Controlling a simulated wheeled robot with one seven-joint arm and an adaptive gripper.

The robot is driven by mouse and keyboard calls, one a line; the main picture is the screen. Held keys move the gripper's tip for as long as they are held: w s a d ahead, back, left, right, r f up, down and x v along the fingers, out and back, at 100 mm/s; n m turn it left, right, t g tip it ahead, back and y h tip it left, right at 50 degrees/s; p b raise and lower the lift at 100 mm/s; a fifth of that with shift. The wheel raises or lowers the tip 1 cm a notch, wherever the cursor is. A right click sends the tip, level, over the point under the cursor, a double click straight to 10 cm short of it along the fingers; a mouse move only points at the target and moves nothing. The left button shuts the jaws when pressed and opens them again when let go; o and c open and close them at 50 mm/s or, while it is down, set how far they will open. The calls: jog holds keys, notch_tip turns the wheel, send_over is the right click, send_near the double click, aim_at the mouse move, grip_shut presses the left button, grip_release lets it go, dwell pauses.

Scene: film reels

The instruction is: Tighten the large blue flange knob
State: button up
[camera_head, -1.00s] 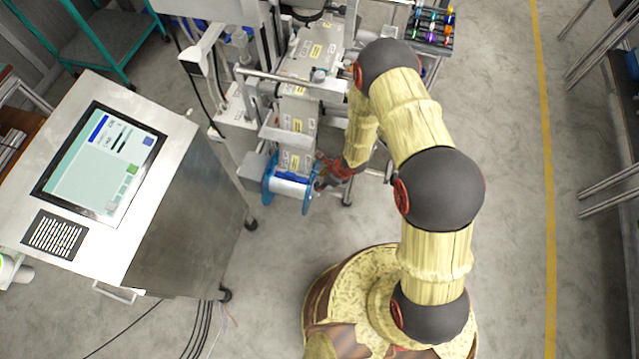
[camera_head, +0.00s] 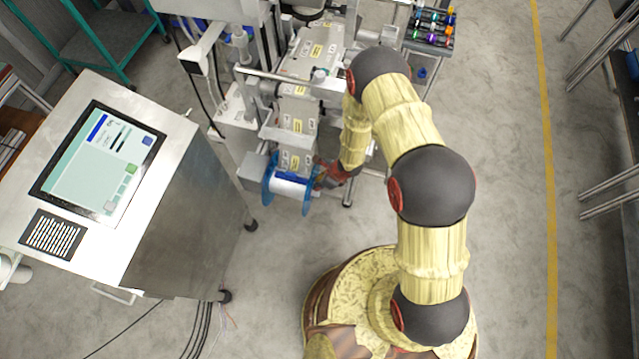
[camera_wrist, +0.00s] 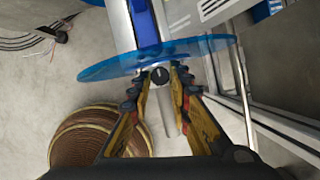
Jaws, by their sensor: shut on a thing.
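The film reel (camera_head: 290,187) has a white core between two translucent blue flanges and sits at the front of the machine. In the wrist view the near blue flange (camera_wrist: 110,66) spans the top, seen almost edge-on. A small dark round knob (camera_wrist: 160,76) is at its centre, with a grey cylindrical part (camera_wrist: 165,112) extending from it towards me. My gripper (camera_wrist: 160,82) has its fingers on both sides of the knob, shut on it close against the flange.
The grey machine (camera_head: 297,120) stands behind the reel. A console with a touchscreen (camera_head: 100,160) stands at the left. A rack of small coloured items (camera_head: 432,22) is at the top right. Open floor (camera_head: 500,200) lies to the right.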

grip_shut()
jog(key=shift+f+b, duration=0.1)
jog(key=shift+b, duration=0.4)
jog(key=shift+a+m+b, duration=0.1)
jog(key=shift+m+b, duration=0.6)
jog(key=shift+b, duration=0.15)
jog(key=shift+m+t+h+b, duration=0.35)
jog(key=shift+m+b, duration=0.45)
jog(key=shift+b, duration=0.3)
jog(key=o, duration=0.6)
grip_release()
jog(key=shift+s, duration=0.1)
jog(key=shift+r, duration=0.2)
